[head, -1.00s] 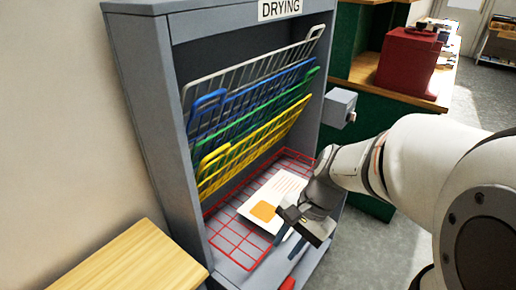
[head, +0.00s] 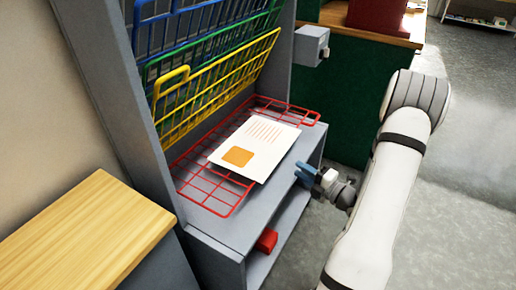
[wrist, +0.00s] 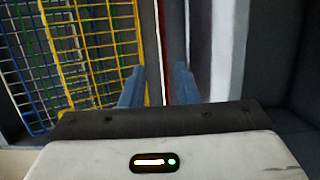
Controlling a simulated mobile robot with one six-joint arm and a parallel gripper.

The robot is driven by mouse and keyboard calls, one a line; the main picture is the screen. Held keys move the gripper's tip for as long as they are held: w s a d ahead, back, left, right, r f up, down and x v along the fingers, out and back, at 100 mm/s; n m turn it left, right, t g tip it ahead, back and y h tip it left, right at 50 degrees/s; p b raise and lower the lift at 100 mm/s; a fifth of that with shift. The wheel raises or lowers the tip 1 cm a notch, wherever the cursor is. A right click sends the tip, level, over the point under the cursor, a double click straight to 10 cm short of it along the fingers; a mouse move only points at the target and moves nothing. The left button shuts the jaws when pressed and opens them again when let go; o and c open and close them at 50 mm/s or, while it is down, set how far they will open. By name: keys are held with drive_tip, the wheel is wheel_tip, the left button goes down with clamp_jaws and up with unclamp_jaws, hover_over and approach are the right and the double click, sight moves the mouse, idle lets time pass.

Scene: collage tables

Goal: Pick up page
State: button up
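The page (head: 262,148), white with an orange square and printed lines, lies on the lowered red wire rack (head: 213,195) in the grey drying cabinet. Its right side reaches toward the cabinet's front edge. My gripper (head: 307,174), with blue fingers, is just right of the page at that front edge, apart from it in the head view. In the wrist view the two fingers (wrist: 158,86) stand apart, with a thin pale edge and a red strip between and beyond them. I cannot tell whether that pale edge is the page.
Yellow (head: 215,95), green and blue wire racks are tilted up above the page. A grey box (head: 311,45) sticks out from the cabinet's right side. A wooden top (head: 85,235) stands at the lower left. The floor at right is clear.

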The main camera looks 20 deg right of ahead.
drive_tip(key=b+x, duration=0.1)
drive_tip(key=x, duration=0.6)
drive_tip(key=shift+w+a, duration=0.1)
drive_tip(key=shift+a, duration=0.05)
clamp_jaws()
